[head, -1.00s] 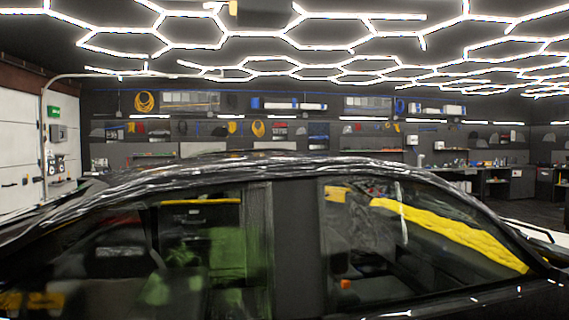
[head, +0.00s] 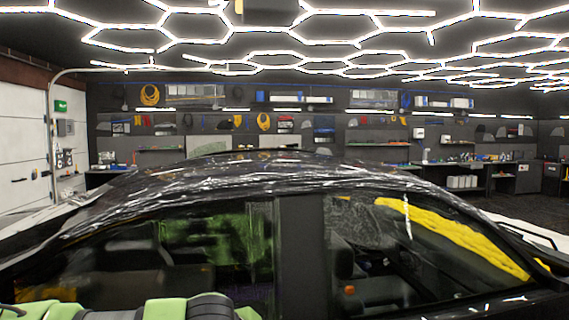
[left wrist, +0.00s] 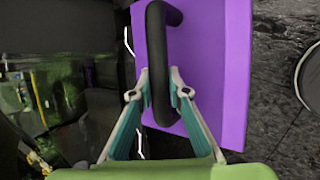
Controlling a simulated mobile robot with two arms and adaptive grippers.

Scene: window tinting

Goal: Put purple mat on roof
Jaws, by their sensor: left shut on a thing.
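The purple mat (left wrist: 212,60) is in the left wrist view, a flat purple panel with a black curved handle (left wrist: 167,50) on it. My left gripper (left wrist: 160,88) is shut on that handle and holds the mat. The roof (head: 245,170) of the black car shows across the middle of the head view, dark and glossy. Green parts of my left arm (head: 175,308) rise at the bottom left of the head view, in front of the car's side. The mat is not visible in the head view. My right gripper is in neither view.
The near car window (head: 130,265) and a dark pillar (head: 300,255) face me below the roof. A yellow strip (head: 450,235) lies behind the windscreen. Dark floor (left wrist: 285,130) shows beside the mat. Shelves and benches (head: 455,165) stand beyond the car.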

